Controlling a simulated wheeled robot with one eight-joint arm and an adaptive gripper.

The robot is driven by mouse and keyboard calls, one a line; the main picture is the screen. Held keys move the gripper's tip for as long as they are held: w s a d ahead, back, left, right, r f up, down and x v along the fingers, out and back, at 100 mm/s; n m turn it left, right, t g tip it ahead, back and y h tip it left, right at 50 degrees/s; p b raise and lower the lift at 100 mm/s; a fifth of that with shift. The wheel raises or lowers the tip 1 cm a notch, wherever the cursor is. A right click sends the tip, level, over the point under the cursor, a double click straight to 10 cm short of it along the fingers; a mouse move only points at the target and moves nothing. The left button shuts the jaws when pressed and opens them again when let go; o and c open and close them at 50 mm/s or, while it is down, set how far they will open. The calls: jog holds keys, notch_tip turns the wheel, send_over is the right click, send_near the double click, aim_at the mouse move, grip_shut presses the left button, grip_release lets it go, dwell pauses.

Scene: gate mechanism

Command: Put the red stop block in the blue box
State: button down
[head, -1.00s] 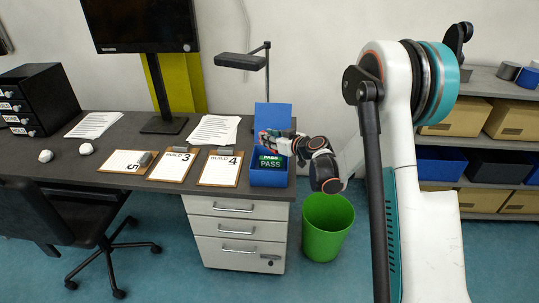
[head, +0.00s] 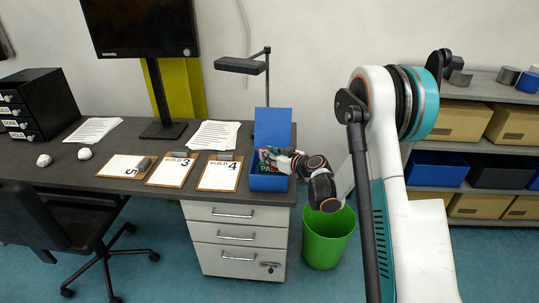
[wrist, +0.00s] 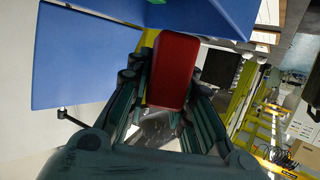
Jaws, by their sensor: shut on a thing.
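The blue box (head: 268,184) stands at the right end of the desk, with a tall blue panel upright at its back. My gripper (head: 280,160) is at the box, in front of the back panel. In the wrist view, the red stop block (wrist: 173,70) sits between the fingers of my gripper (wrist: 165,95), which are shut on it. Blue panels of the box (wrist: 85,60) fill the left and top of that view. The block is not clear in the head view, and I cannot tell how deep it is relative to the rim.
Clipboards (head: 219,175) lie left of the box, with a desk lamp (head: 243,65) behind. A green bin (head: 328,238) stands on the floor right of the drawers (head: 237,240). Shelves (head: 490,147) with boxes stand at the right.

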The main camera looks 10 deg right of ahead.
jog(key=shift+f, duration=0.35)
jog(key=c, duration=1.4)
grip_release()
jog(key=shift+r, duration=0.1)
jog(key=shift+r, duration=0.2)
jog(key=shift+r+p+v, duration=0.15)
jog(key=shift+p+v, duration=0.85)
jog(key=shift+v, duration=2.05)
jog(key=shift+r+p+v, duration=0.15)
jog(key=shift+p+v, duration=0.85)
jog(key=shift+v, duration=2.05)
jog(key=shift+w, duration=0.1)
